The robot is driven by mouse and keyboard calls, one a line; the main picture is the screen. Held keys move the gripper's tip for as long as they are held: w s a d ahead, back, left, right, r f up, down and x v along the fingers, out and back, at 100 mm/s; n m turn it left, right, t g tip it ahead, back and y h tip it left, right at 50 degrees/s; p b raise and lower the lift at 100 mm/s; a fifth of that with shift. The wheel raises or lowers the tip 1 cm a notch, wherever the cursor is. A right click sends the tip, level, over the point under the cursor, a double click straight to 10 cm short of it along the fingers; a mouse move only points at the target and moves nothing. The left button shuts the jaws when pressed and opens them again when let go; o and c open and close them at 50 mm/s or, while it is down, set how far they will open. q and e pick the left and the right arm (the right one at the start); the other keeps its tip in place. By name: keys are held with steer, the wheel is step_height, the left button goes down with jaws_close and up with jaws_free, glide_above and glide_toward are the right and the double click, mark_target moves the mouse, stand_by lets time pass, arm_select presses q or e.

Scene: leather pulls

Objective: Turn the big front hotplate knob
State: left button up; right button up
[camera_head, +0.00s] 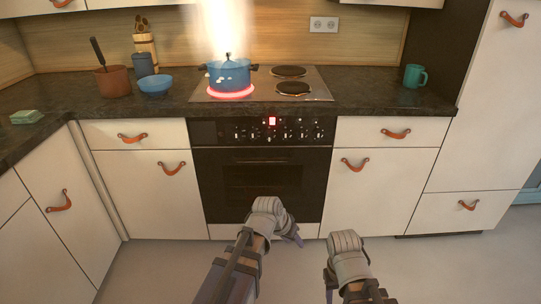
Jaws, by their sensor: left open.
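A row of small knobs (285,134) runs along the black oven's control panel, with a lit red display (272,121) above it. Which knob serves the big front hotplate cannot be told at this size. The front left hotplate (231,96) glows red under a blue lidded pot (229,76). My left gripper (295,238) is low in front of the oven, well below the knobs and apart from them; it is open and empty. My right gripper (330,285) hangs low at the right, partly hidden by its wrist, so its jaws are unclear.
A bright flame-like glow with pale vapour rises above the pot. Two dark hotplates (293,88) are bare. A teal mug (415,76), a brown pot (114,82) and a blue bowl (155,86) stand on the counter. Leather-pull drawers (387,132) flank the oven. The floor before it is clear.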

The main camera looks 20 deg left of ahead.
mark_target(269, 135)
arm_select(q)
steer(key=w+r+t+h+b, duration=0.1)
steer(key=w+r+t, duration=0.4)
steer(key=w, duration=0.4)
steer(key=w+r+t+h+b, duration=0.1)
steer(key=w+r+t, duration=0.35)
steer(key=w, duration=0.55)
steer(key=w+a+r+n+t+y, duration=0.25)
steer(key=w+a+y, duration=0.2)
steer(key=a, duration=0.25)
steer(key=w+a+r+n+t+y, duration=0.1)
steer(key=w+a+r+n+y, duration=0.25)
steer(key=a+y, duration=0.35)
steer(key=shift+h, duration=0.65)
steer(key=shift+a+x, duration=0.15)
steer(key=shift+x, duration=1.65)
steer(key=shift+a+x, duration=0.2)
steer(key=shift+x, duration=1.6)
steer(key=shift+s+r, duration=0.1)
steer(key=shift+s, duration=0.05)
arm_select(e)
step_height(269, 135, down, 4)
steer(key=shift+f, duration=0.1)
arm_select(q)
jaws_close()
